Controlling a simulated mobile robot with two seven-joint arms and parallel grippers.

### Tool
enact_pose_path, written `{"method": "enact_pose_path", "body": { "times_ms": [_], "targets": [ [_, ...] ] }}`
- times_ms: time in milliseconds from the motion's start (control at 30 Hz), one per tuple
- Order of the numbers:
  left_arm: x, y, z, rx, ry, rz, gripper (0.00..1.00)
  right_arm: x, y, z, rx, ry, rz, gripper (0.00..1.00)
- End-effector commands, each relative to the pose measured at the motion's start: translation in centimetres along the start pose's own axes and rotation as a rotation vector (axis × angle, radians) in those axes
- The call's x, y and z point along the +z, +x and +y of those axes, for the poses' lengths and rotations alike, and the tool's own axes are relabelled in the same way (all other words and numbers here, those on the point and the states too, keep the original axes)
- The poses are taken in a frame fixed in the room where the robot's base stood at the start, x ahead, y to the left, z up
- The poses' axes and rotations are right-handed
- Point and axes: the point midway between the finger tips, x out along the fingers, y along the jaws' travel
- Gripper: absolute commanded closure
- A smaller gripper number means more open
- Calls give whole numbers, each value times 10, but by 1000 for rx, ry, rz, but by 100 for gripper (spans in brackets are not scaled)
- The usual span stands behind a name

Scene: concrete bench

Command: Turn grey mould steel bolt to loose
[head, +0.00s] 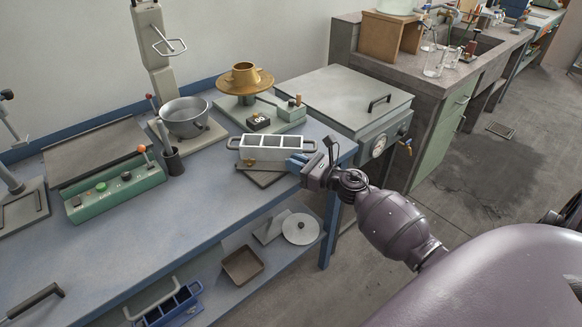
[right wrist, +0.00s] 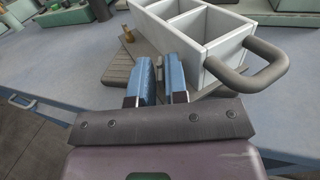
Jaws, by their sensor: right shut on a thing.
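The grey mould (head: 272,154) is a three-compartment metal box with a loop handle at each end. It stands on a plate near the right end of the blue bench. My right gripper (head: 299,162) is at its right-hand front side, its blue fingers nearly together. In the right wrist view the fingers (right wrist: 162,82) are shut on the steel bolt (right wrist: 160,63), beside the mould wall (right wrist: 204,62). Most of the bolt is hidden between the fingers. A brass-coloured bolt (right wrist: 127,35) shows farther along the mould's side. My left gripper is not in view.
A green control box (head: 115,190) and a metal bowl (head: 185,117) stand to the left on the bench. A green-based device with a brass-coloured top (head: 246,78) is behind the mould. A lidded grey tank (head: 340,95) adjoins the bench. The front middle of the bench is clear.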

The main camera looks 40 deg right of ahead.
Motion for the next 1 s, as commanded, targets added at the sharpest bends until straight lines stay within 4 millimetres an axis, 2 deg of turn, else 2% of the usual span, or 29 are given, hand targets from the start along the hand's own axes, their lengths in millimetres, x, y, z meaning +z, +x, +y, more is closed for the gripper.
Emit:
{"method": "enact_pose_path", "body": {
  "times_ms": [33,300,733,767,833,867,1000],
  "targets": [
    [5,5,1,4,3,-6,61,-8,-1,-1,23,1,9,100],
    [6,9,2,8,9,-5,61,-3,0,-1,97,1,4,100],
    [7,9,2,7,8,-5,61,0,0,-2,105,0,0,100],
    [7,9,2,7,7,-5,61,0,0,-2,105,0,0,83],
    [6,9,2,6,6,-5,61,0,0,-2,105,0,0,72],
    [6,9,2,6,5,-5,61,0,0,-2,105,0,0,68],
    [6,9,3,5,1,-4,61,0,0,-2,104,0,0,68]
  ]
}}
